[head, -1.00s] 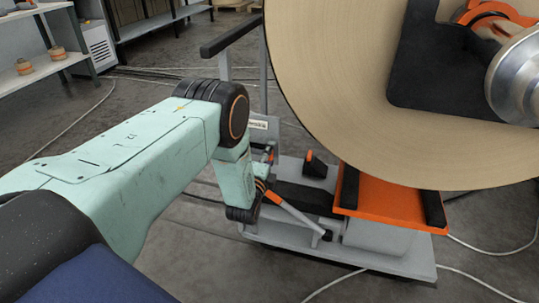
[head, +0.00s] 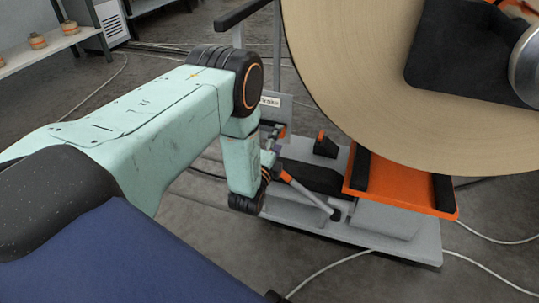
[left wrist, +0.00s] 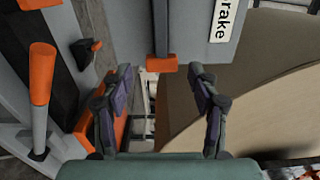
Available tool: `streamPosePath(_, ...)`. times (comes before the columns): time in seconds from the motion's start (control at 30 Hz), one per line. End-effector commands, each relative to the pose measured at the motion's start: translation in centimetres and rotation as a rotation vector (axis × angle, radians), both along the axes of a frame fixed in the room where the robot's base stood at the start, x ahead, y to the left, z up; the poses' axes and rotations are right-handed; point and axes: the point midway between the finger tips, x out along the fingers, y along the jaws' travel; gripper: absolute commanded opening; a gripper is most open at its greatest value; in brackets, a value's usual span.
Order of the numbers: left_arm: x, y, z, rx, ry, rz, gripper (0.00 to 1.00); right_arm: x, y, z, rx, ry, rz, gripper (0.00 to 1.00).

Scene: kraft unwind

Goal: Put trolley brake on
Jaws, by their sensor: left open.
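The grey trolley (head: 385,245) stands in front of me, with a small white label plate (head: 270,101) on its post. In the left wrist view the label (left wrist: 222,20) reads "brake" on a grey panel. A dark lever with an orange tip (left wrist: 162,63) crosses that panel beside the label. My left gripper (left wrist: 157,83) is open; the lever's tip shows between its two fingers, and I see no finger touching it. In the head view my left gripper is mostly hidden behind my arm at the trolley post. My right gripper is not in view.
A large kraft roll (head: 400,95) stands over the trolley's orange platform (head: 400,190). A grey rod with an orange grip (head: 310,193) slants close to my left wrist; an orange handle (left wrist: 42,75) shows in the wrist view. Cables lie on the floor.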

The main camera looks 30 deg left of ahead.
Motion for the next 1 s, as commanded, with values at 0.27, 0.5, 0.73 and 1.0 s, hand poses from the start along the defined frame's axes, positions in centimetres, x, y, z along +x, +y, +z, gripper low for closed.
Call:
streamPosePath(0.27, -5.1, -1.3, 0.0, -0.001, 0.003, -0.001, 0.6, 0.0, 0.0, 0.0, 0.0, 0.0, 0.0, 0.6)
streamPosePath(0.5, -7.4, -1.8, 0.0, 0.001, 0.0, 0.0, 0.6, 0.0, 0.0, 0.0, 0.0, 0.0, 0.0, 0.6)
streamPosePath(0.73, -7.6, -1.8, 0.1, 0.0, -0.001, 0.0, 0.6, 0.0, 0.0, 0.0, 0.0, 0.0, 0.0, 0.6)
streamPosePath(1.0, -7.6, -1.8, 0.1, 0.0, -0.001, 0.0, 0.6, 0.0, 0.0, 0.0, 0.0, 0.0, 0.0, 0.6)
